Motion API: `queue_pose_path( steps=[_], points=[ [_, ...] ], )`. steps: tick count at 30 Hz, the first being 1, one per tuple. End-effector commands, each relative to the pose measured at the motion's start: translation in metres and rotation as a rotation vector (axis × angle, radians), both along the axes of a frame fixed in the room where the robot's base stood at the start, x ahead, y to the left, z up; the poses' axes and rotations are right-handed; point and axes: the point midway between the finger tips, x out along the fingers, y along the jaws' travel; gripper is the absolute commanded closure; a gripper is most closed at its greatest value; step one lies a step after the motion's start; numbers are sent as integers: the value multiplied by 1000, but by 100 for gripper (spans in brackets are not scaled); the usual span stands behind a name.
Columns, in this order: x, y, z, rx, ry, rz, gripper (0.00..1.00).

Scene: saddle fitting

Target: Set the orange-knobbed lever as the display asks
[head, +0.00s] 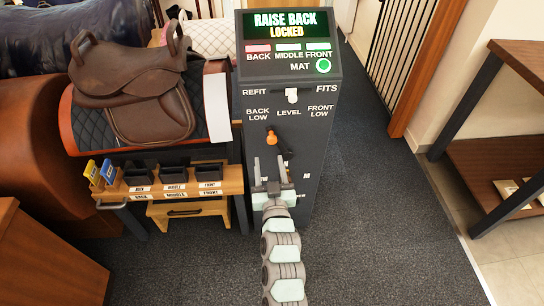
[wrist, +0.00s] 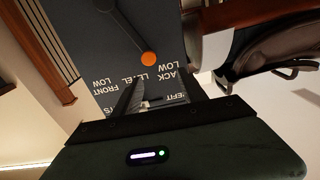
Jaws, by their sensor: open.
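The display (head: 285,25) on the dark console reads "RAISE BACK" and, below it, "LOCKED". The lever's orange knob (head: 271,138) sits under the labels BACK LOW, LEVEL and FRONT LOW. Its dark rod slants up and to the left, and the knob lies between BACK LOW and LEVEL. In the wrist view the orange knob (wrist: 148,59) and its rod show upside down, ahead of the fingers. My gripper (head: 269,163) is open and empty, just below the knob in the head view. Its two fingers also show in the wrist view (wrist: 163,90). No contact with the knob is visible.
A white REFIT/FITS switch (head: 291,96) and a green MAT button (head: 323,65) are above the lever. The BACK light (head: 258,48) is pinkish; MIDDLE and FRONT are pale green. A brown saddle (head: 135,90) and a labelled wooden rack (head: 170,184) stand left. Floor on the right is clear.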

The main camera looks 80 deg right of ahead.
Motion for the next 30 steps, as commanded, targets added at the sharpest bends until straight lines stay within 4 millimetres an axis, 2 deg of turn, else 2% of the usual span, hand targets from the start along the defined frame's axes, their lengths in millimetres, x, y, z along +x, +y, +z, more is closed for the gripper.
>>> queue_pose_path(
  steps=[1, 6, 11, 21, 30],
  points=[
    [-10, -5, -13, 15, 3, -16, 50],
    [-17, -13, -16, 34, 9, -29, 50],
    [-12, -30, -15, 31, 8, -28, 50],
    [4, -86, -15, 30, 8, -28, 50],
    [10, -111, -14, 30, 9, -28, 50]
  ],
)
